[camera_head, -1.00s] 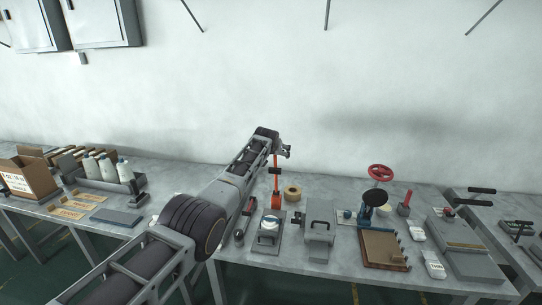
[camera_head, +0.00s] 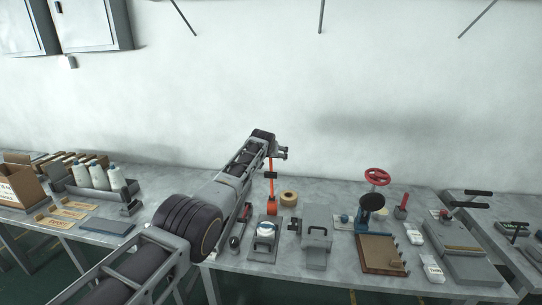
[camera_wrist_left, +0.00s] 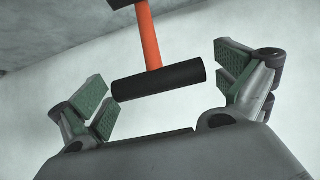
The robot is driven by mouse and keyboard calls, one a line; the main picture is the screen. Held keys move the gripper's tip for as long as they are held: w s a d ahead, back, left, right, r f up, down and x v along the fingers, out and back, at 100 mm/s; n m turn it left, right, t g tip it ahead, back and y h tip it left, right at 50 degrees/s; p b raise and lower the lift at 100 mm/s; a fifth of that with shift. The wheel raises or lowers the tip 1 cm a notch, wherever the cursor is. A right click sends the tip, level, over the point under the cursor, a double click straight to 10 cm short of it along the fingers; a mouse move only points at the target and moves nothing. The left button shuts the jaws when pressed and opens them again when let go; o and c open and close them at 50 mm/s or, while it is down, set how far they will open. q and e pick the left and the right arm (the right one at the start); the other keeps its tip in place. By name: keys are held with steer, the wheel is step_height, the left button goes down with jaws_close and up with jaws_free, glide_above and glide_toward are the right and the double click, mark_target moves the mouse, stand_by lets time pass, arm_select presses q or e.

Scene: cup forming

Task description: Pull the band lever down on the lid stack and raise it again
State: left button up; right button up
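The band lever (camera_head: 271,188) is an orange upright bar standing behind a small grey press with a white lid stack (camera_head: 265,229) in it. In the left wrist view the orange bar (camera_wrist_left: 150,40) ends in a black cross grip (camera_wrist_left: 158,81). My left gripper (camera_head: 281,153) is at the top of the lever. In the wrist view my left gripper (camera_wrist_left: 166,84) is open, with its green-padded fingers apart on either side of the black grip. A gap shows between the grip and each finger. My right gripper is not in view.
A tape roll (camera_head: 289,198) lies right of the lever. A grey box with a handle (camera_head: 317,246), a wooden board (camera_head: 380,252) and a red handwheel (camera_head: 377,177) stand further right. Bottles (camera_head: 99,177) and boxes are at left. The wall is behind.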

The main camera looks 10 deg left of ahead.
arm_select(q)
steer(key=shift+s, duration=0.25)
steer(key=shift+s+r, duration=0.1)
steer(key=shift+r, duration=0.05)
steer(key=shift+s+r, duration=0.2)
steer(key=shift+s, duration=0.05)
steer(key=shift+s+r, duration=0.1)
steer(key=shift+s, duration=0.1)
steer(key=v, duration=1)
steer(key=shift+r, duration=0.15)
stand_by(1.2)
